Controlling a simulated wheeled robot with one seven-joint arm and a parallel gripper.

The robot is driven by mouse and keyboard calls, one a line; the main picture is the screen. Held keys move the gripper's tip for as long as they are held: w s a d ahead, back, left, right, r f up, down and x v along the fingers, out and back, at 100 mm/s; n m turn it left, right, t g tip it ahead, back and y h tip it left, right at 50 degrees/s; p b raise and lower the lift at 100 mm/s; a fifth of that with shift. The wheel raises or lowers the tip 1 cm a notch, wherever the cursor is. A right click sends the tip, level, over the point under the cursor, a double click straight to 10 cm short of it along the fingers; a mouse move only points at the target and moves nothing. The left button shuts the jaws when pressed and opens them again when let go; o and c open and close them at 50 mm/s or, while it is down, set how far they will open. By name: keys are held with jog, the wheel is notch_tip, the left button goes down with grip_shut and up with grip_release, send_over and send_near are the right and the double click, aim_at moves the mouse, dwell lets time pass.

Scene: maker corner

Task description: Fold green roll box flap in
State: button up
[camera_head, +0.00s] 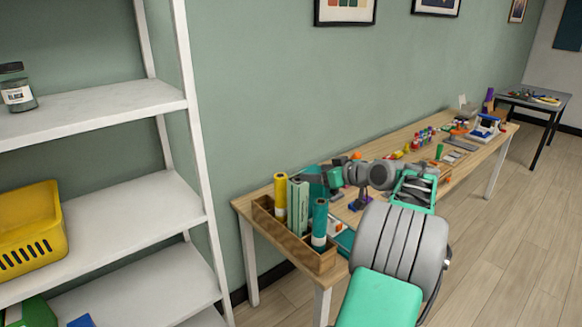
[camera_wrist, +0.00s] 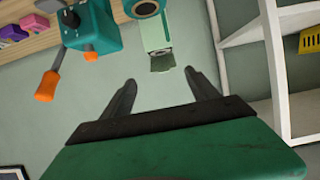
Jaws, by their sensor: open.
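The green roll box (camera_head: 298,207) is a tall pale green box standing upright in a wooden tray (camera_head: 290,243), between a yellow roll (camera_head: 280,196) and a teal roll (camera_head: 319,222).
A teal device (camera_wrist: 92,28) with orange parts stands on the workbench (camera_head: 400,145) close to the box. White shelves (camera_head: 110,195) stand at the left with a yellow basket (camera_head: 32,228). Small items cover the bench further back. The floor at the right is clear.

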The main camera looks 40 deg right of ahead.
jog(key=x, duration=0.2)
jog(key=p+x, duration=0.1)
jog(key=x, duration=0.4)
jog(key=shift+w+a+f+p, duration=0.1)
jog(key=shift+w+a+p, duration=0.2)
jog(key=shift+w+a, duration=0.1)
jog(key=shift+c, duration=0.2)
jog(key=shift+s, duration=0.1)
jog(key=c, duration=1.3)
jog(key=b, duration=0.2)
jog(key=f+t+b, duration=0.1)
jog(key=b, duration=0.2)
jog(key=shift+s+d+f, duration=0.1)
jog(key=shift+s+f, duration=0.05)
jog(key=shift+f, duration=0.2)
jog(key=shift+c, duration=0.2)
jog(key=t+b, duration=0.1)
jog(key=b, duration=0.2)
jog(key=t+b, duration=0.1)
jog(key=b, duration=0.2)
jog(key=shift+s+f, duration=0.2)
jog(key=shift+f, duration=0.15)
jog(key=shift+s+r+t+b, duration=0.1)
jog(key=shift+r+t+b, duration=0.3)
jog(key=shift+b, duration=0.65)
